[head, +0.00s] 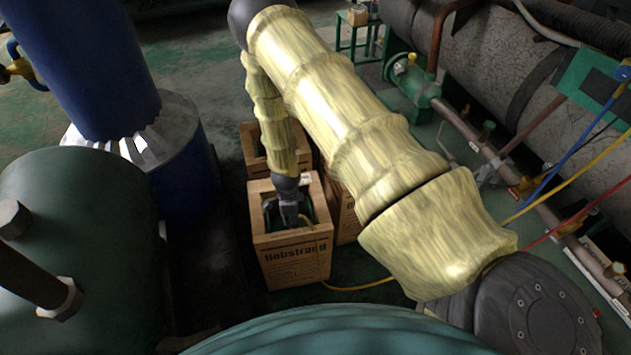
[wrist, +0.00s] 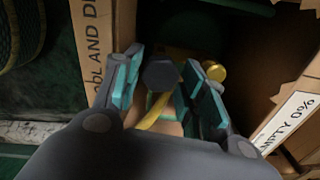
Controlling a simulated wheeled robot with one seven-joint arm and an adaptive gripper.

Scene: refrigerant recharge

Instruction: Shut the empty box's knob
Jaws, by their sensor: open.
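The empty box (head: 292,262) is an open-topped wooden crate on the floor in the head view. In the wrist view its wall carries a white label (wrist: 288,122) partly reading "EMPTY 0%". A dark, faceted knob (wrist: 161,74) shows inside the box in the wrist view. My gripper (head: 291,219) reaches down into the box's opening. In the wrist view its teal-padded fingers (wrist: 163,62) are open, one on each side of the knob. I cannot tell whether either pad touches it. The knob's lower part and whatever is under it are hidden.
A yellow hose (wrist: 153,112) runs below the knob, and a brass fitting (wrist: 215,71) sits to its right. A second crate (head: 250,155) stands behind, and another (head: 347,217) at the right. A yellow hose (head: 362,286) lies on the floor. A blue cylinder (head: 85,60) stands left.

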